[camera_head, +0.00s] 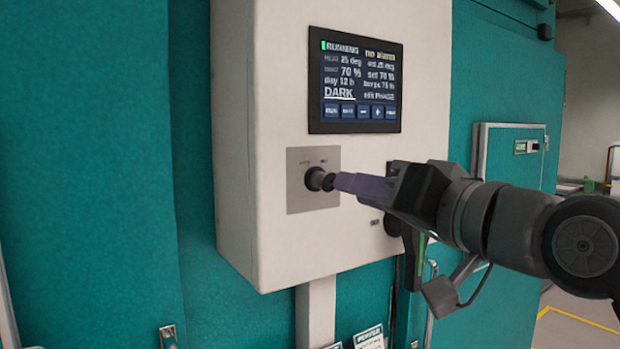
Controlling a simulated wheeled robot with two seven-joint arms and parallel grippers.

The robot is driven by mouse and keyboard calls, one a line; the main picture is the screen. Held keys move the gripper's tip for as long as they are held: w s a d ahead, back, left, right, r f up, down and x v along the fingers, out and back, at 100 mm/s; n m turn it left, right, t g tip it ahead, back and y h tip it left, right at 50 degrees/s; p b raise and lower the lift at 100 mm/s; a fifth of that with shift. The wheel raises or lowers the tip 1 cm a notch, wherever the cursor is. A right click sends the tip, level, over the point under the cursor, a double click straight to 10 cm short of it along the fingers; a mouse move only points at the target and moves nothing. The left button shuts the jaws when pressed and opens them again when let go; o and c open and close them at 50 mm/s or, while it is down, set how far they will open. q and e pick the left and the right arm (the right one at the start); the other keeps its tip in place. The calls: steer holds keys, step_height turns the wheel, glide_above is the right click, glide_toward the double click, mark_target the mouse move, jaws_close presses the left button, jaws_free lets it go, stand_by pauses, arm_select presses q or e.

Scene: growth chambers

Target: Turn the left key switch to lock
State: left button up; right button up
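The left key switch (314,179) is a round black switch on a grey square plate (312,203), low on the front of a white control box. My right gripper (338,183) reaches in from the right, with its fingertips at the key switch. The fingers look close together and hide the key, so I cannot tell whether they are shut on it. Small markings sit above the switch but are too small to read. My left gripper is not in view.
The white control box (280,60) carries a lit screen (355,85) reading RUNNING and DARK. A dark round part (391,226) is partly hidden behind my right gripper. Teal chamber walls (90,150) surround the box. A smaller panel (515,155) is at the right.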

mark_target(329, 176)
steer(key=p+x, duration=0.3)
steer(key=x, duration=0.3)
steer(key=shift+w+a+r, duration=0.15)
steer(key=shift+w+a, duration=0.05)
steer(key=shift+w, duration=0.05)
steer(key=shift+w+a, duration=0.2)
steer(key=shift+w, duration=0.05)
steer(key=shift+c, duration=0.5)
jaws_close()
